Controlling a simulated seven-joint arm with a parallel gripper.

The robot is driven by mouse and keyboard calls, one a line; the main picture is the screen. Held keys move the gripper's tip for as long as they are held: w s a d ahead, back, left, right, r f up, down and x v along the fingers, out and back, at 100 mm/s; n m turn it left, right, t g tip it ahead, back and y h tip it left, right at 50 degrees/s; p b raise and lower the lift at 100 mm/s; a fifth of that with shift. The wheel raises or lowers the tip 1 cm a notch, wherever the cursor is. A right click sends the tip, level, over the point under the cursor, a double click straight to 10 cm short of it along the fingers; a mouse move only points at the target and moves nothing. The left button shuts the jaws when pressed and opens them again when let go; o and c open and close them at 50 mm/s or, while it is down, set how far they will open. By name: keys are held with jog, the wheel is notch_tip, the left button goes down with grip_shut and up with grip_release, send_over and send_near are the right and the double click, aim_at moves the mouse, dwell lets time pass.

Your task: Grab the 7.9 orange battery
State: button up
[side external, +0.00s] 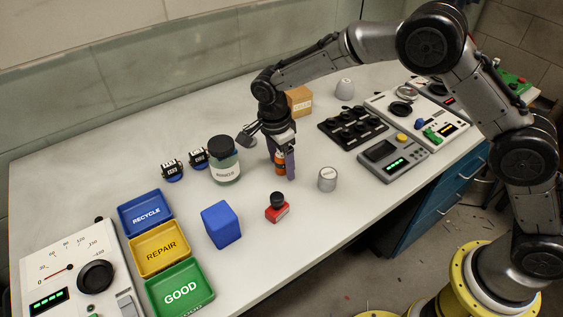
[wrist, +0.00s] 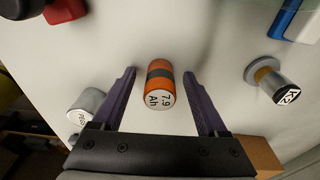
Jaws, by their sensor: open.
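The orange battery (wrist: 160,84) has a dark band and a pale end marked "7.9 Ah". In the wrist view it lies between the two purple fingers of my gripper (wrist: 160,88), with a gap on each side. My gripper is open and holds nothing. In the side view my gripper (side external: 282,165) points down at the bench, and the orange battery (side external: 280,168) shows partly behind a finger.
A silver cylinder (side external: 327,179) and a red stamp (side external: 277,207) stand nearby. A labelled jar (side external: 225,170) is left of my gripper; a cardboard box (side external: 299,100) is behind. A blue cube (side external: 221,225) and the recycle (side external: 124,221), repair (side external: 136,263) and good (side external: 206,309) trays are front left.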

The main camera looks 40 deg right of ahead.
grip_shut()
jog(key=shift+r, duration=0.1)
dwell(0.3)
